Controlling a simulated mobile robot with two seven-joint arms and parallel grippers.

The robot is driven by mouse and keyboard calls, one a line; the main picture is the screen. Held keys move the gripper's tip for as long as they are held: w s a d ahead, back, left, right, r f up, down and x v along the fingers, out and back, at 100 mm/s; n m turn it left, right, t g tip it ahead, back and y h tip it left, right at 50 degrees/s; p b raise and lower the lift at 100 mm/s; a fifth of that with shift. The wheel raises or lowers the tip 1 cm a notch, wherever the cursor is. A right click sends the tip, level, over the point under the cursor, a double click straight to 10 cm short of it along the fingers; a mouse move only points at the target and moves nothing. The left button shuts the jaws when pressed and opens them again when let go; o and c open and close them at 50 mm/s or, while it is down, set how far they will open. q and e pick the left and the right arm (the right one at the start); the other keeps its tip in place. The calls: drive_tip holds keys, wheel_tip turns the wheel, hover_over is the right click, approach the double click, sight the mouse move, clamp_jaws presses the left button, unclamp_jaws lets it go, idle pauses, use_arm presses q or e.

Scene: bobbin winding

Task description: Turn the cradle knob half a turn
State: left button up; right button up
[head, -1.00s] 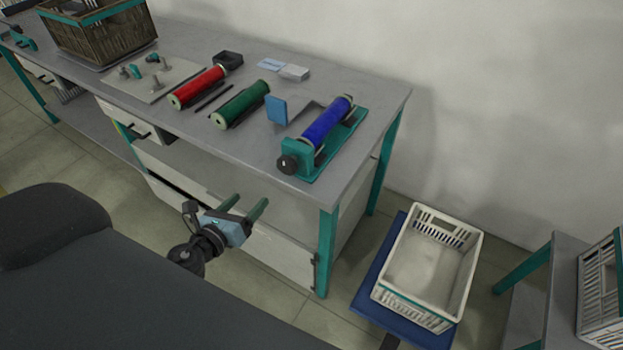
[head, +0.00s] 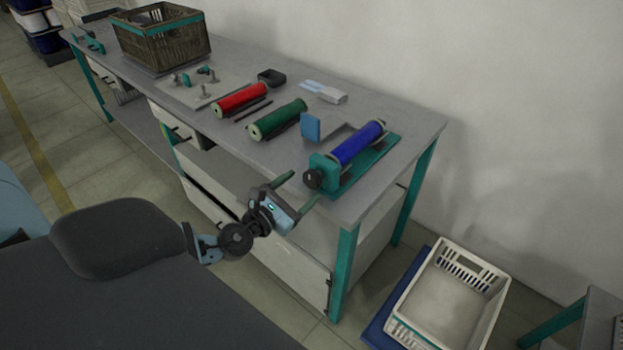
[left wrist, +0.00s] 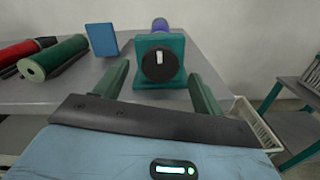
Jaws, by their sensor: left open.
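The cradle knob (head: 313,179) is a round black knob on the near end of the teal cradle (head: 378,162), which holds a blue bobbin (head: 358,143) at the table's right end. In the left wrist view the knob (left wrist: 160,66) faces me, with a short white mark that looks near upright. My left gripper (head: 296,187) is open and empty, its green fingers pointing at the knob from the table's front edge. In the left wrist view the fingertips (left wrist: 157,76) stand left and right of the knob, apparently short of it. My right gripper is not in view.
A blue upright plate (head: 311,128) stands left of the cradle. Green (head: 277,120) and red (head: 240,100) bobbins lie farther left. A wicker basket (head: 160,38) stands at the far left. A white crate (head: 405,338) sits low at the right. Drawers are below the tabletop.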

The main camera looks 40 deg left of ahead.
sight(309, 181)
use_arm(q)
drive_tip(key=shift+w+d, duration=0.2)
drive_tip(key=shift+w, duration=2.15)
drive_tip(key=c, duration=1)
